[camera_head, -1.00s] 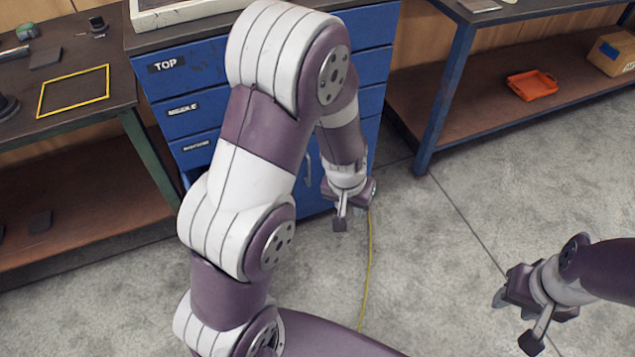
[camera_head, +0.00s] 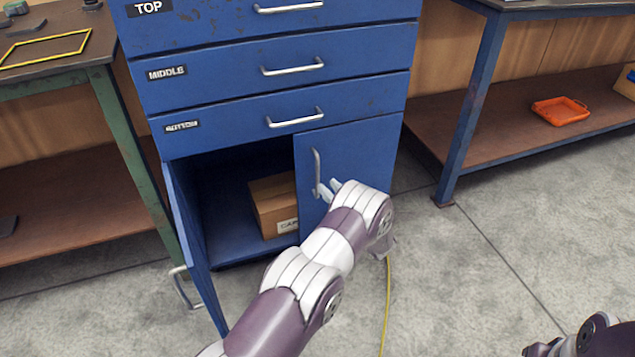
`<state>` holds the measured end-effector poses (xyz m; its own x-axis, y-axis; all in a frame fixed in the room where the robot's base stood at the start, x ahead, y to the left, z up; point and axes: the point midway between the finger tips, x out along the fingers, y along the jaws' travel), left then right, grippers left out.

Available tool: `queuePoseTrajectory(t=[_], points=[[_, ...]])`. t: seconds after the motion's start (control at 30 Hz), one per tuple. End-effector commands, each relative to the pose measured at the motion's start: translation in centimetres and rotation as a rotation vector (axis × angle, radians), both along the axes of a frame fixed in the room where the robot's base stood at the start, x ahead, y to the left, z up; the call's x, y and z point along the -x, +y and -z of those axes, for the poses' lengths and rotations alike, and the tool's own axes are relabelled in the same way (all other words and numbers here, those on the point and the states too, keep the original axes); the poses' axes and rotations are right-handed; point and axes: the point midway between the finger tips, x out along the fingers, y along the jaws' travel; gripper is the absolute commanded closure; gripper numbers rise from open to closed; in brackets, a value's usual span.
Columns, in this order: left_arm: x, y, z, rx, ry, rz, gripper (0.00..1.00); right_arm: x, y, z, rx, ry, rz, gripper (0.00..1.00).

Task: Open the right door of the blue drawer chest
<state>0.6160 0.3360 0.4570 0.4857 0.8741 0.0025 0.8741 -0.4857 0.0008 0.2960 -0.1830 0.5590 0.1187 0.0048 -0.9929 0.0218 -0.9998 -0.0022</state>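The blue drawer chest (camera_head: 250,92) stands ahead, with three shut drawers above two doors. Its right door (camera_head: 362,150) looks shut and has a vertical metal handle (camera_head: 316,172). Its left door (camera_head: 190,240) stands open, swung out to the left. My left gripper (camera_head: 329,189) is at the lower end of the right door's handle. My own arm hides most of it, and I cannot tell whether it is open, or whether it touches the handle. My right gripper (camera_head: 540,350) shows only partly at the bottom right edge, away from the chest.
A cardboard box (camera_head: 275,203) sits inside the open left compartment. A yellow cable (camera_head: 387,305) lies on the floor right of my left arm. A workbench stands on each side; an orange tray (camera_head: 560,111) is on the right one's lower shelf. The floor at right is clear.

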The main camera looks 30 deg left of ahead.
Motion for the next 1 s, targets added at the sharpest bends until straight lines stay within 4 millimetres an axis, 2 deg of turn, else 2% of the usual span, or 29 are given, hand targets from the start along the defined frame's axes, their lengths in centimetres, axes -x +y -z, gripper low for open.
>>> queuePoseTrajectory(t=[0.03,0.1,0.2,0.33,0.63,0.67,0.73,0.77,1.0], points=[[-0.6,1.2,0.7,0.001,-0.003,-0.004,0.71,0.0,0.0,1.3,0.0,0.0,0.0,0.57],[-1.4,2.7,0.7,0.001,-0.003,-0.003,0.71,0.0,0.0,2.0,0.0,0.001,0.0,0.57],[-2.4,4.4,0.6,0.0,-0.001,0.0,0.71,0.0,0.0,2.8,0.0,0.001,0.0,0.57],[-3.3,5.8,0.4,0.001,0.0,0.001,0.71,0.0,0.0,3.4,0.0,0.001,0.0,0.57],[-3.6,6.3,0.1,0.002,0.002,0.003,0.71,0.0,0.0,3.3,0.0,0.001,0.0,0.57],[-3.6,6.3,0.1,0.002,0.002,0.003,0.74,0.0,0.0,3.3,0.0,0.001,0.0,0.57],[-3.6,6.3,0.1,0.002,0.002,0.003,0.97,0.0,0.0,3.3,0.0,0.001,0.0,0.57],[-3.6,6.3,0.1,0.002,0.002,0.003,1.0,0.0,0.0,3.3,0.0,0.001,0.0,0.57],[-3.5,6.2,0.2,0.002,0.001,-0.002,1.0,0.0,0.0,3.5,0.0,0.001,0.0,0.57]])
